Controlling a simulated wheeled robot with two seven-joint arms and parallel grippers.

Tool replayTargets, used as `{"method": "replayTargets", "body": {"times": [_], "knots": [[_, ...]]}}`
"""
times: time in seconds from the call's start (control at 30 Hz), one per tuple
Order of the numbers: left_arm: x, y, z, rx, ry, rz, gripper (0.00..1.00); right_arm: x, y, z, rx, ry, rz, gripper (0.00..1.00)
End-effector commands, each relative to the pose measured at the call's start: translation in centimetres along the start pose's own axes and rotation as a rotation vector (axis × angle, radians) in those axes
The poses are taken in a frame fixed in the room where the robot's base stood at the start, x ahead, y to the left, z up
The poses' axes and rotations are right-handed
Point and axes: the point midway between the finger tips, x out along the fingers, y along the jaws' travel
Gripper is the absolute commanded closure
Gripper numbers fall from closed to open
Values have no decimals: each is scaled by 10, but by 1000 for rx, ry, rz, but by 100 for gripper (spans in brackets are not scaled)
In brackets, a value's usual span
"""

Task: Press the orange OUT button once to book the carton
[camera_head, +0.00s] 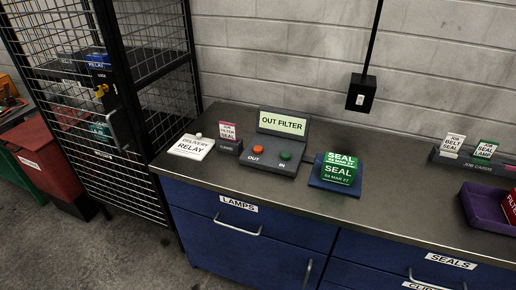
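The orange OUT button (258,150) sits on the left of a dark grey console (268,164) on the counter. A green button (285,156) marked IN is to its right. The console's raised screen (282,123) reads "OUT FILTER". A green carton (340,168) labelled "SEAL 04 MAR 27" rests on a blue pad (343,189) right of the console. Neither of my grippers shows in the head view.
Left of the console are a white "DELIVERY RELAY" card (191,148) and a pink-and-white "FILTER SEAL" job card (229,131) in a holder. A job-card rack (480,166) and a purple tray (480,207) are at the right. A wire cage (75,130) stands left. The counter front is clear.

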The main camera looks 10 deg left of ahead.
Motion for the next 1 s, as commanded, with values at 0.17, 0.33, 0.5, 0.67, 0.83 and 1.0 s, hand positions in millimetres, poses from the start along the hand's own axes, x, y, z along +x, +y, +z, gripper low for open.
{"method": "replayTargets", "body": {"times": [0.17, 0.33, 0.5, 0.67, 0.83, 1.0], "knots": [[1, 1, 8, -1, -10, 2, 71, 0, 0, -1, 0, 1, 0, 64], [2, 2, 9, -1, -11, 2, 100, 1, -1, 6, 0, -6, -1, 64], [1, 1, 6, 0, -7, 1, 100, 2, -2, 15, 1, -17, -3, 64], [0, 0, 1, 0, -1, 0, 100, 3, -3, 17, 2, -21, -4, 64], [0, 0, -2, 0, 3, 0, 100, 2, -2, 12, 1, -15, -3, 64], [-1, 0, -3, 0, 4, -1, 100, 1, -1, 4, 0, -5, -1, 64]]}}
